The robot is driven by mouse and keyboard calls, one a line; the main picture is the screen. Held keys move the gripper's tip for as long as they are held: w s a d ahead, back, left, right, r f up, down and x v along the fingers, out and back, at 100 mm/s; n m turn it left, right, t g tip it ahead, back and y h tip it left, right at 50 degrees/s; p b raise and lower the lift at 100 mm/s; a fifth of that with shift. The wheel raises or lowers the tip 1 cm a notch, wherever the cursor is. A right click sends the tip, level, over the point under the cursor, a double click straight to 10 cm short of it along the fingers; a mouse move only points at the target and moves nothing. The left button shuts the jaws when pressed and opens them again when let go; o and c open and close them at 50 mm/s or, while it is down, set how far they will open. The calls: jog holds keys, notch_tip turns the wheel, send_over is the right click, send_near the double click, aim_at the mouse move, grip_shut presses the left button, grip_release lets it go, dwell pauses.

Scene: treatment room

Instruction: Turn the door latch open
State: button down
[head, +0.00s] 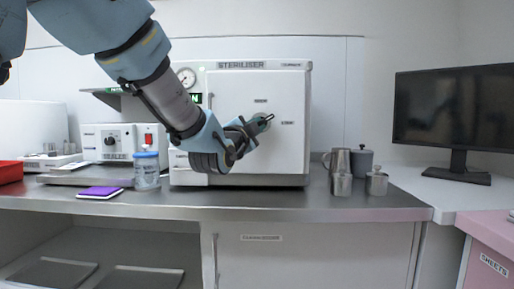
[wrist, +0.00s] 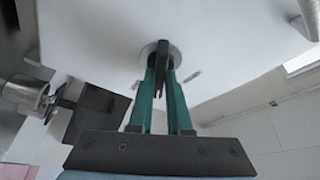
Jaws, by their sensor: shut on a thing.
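The white steriliser (head: 285,90) stands on the steel counter with its front door closed or nearly so; I cannot tell which. Its dark latch handle (wrist: 162,55) sits on a round metal hub (wrist: 150,50) in the wrist view, with the door face (wrist: 95,30) behind it. My gripper (head: 262,122) reaches the door front from the left in the head view. In the wrist view its green fingers (wrist: 163,85) are shut on the latch handle. In the head view the gripper hides most of the latch.
Metal cups and a jug (head: 340,165) stand right of the steriliser, with a monitor (head: 455,108) farther right. A blue-lidded jar (head: 147,172) and purple notebook (head: 100,192) lie left on the counter (head: 260,200). The counter front is mostly clear.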

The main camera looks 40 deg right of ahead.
jog(key=n+t+y+b, duration=0.1)
jog(key=n+t+b, duration=0.1)
jog(key=n+b, duration=0.2)
jog(key=n+t+y+b, duration=0.1)
jog(key=n+t+b, duration=0.1)
jog(key=n+b, duration=0.2)
jog(key=n+t+b, duration=0.2)
jog(key=n+b, duration=0.2)
jog(key=n, duration=0.3)
jog(key=shift+s+d+f+n+t+y+b, duration=0.25)
jog(key=shift+f+n+t+y+b, duration=0.05)
jog(key=shift+f+t+y+b, duration=0.1)
jog(key=shift+r+n, duration=0.15)
jog(key=shift+n, duration=0.25)
jog(key=c, duration=0.9)
grip_release()
jog(key=shift+o, duration=0.2)
jog(key=v, duration=1)
jog(key=shift+s+a, duration=0.2)
jog(key=shift+s, duration=0.1)
